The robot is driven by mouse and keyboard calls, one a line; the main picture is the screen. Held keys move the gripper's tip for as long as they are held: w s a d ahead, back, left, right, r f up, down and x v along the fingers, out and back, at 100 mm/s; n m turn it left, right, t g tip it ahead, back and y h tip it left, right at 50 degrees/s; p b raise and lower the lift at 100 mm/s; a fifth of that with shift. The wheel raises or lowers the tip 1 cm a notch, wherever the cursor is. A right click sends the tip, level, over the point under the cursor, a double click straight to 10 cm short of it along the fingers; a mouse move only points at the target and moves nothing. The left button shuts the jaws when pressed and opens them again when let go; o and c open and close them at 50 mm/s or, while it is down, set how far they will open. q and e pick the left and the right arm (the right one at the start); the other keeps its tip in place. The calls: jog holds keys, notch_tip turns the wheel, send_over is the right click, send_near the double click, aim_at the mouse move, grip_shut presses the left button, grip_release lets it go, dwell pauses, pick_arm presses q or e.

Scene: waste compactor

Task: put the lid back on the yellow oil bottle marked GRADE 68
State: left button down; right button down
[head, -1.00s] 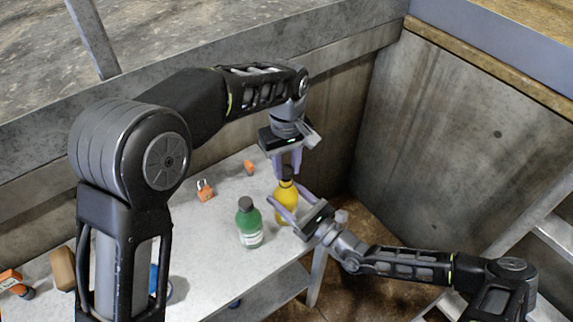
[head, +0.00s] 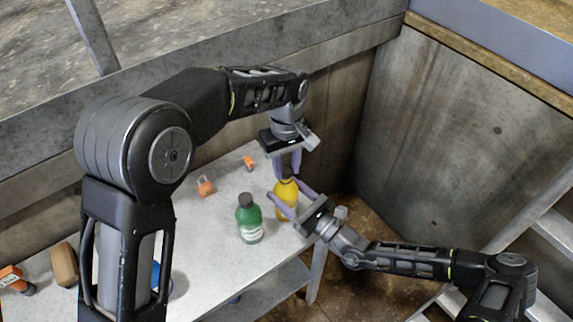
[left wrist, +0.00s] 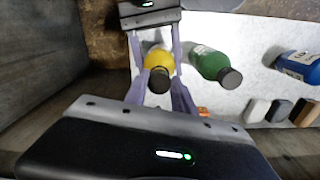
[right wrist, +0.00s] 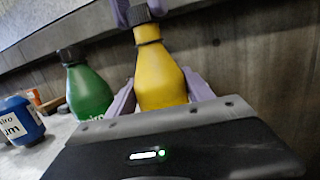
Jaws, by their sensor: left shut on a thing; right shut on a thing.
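The yellow bottle (head: 285,203) stands roughly upright near the table's right end; no GRADE 68 marking is readable. My right gripper (head: 293,197) is shut around its body from the right; the bottle also shows in the right wrist view (right wrist: 160,78). My left gripper (head: 288,172) points down from above, its fingers shut on the black lid (left wrist: 160,80).
A green bottle (head: 249,220) with a black cap stands just left of the yellow one. An orange padlock-like item (head: 205,187) and a small orange piece (head: 248,163) lie farther back. A blue bottle (right wrist: 20,122) stands farther along the table (head: 210,250). A concrete wall (head: 340,130) is close behind.

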pick_arm(q)
jog(key=shift+f, duration=0.6)
dwell(0.6)
